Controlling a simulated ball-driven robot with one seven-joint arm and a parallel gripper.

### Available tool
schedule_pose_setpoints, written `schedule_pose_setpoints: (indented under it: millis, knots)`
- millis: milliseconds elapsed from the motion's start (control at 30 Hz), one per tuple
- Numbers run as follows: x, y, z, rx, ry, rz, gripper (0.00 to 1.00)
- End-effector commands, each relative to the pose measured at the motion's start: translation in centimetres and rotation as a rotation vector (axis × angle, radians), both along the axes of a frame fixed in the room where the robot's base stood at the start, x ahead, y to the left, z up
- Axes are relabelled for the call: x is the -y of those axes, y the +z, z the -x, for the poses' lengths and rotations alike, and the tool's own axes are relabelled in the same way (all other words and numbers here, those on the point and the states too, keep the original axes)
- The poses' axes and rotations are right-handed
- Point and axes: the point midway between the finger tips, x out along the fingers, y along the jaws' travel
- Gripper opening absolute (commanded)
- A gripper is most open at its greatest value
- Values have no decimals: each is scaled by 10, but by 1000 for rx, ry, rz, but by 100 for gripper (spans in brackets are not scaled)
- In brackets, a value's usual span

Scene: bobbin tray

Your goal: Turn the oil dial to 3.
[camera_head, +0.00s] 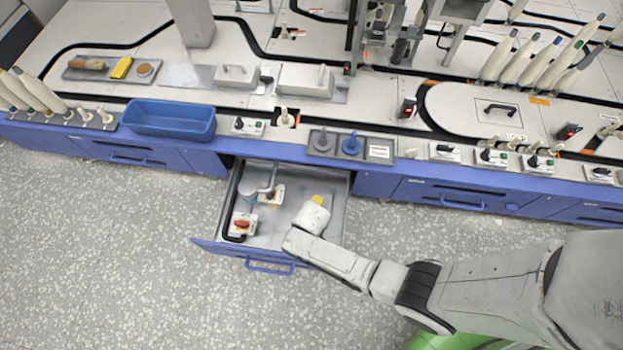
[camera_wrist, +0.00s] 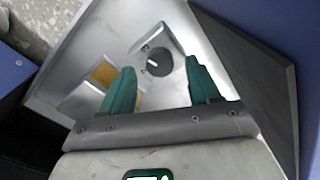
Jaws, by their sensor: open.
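A dark round dial (camera_wrist: 158,63) with a white pointer mark sits on a pale plate in the open drawer (camera_wrist: 100,35); it may be the oil dial, but I cannot read any label or numbers. My gripper (camera_wrist: 160,68) is open, its two green fingers apart and empty. In the picture the dial shows in the gap between the fingertips; I cannot tell whether they touch it. In the head view the drawer (camera_head: 285,235) is pulled out, and my wrist (camera_head: 312,216) reaches into its right part, hiding the fingers and the dial.
An orange-yellow patch (camera_wrist: 105,73) lies left of the dial. A blue bin (camera_head: 170,118) stands on the bench above. Drawer walls enclose my gripper.

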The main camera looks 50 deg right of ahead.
Motion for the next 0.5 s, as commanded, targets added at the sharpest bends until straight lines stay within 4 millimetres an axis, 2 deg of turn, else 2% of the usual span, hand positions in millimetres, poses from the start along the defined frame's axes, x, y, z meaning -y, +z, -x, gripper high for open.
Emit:
schedule_pose_setpoints:
  millis: [33, 200, 300, 500]
  knots:
    - [0, 16, 0, 2, 0, 0, 61]
    - [0, 50, 0, 2, 0, 0, 61]
    - [0, 67, -1, 3, -1, 0, 61]
    - [0, 85, 0, 1, -1, 0, 61]
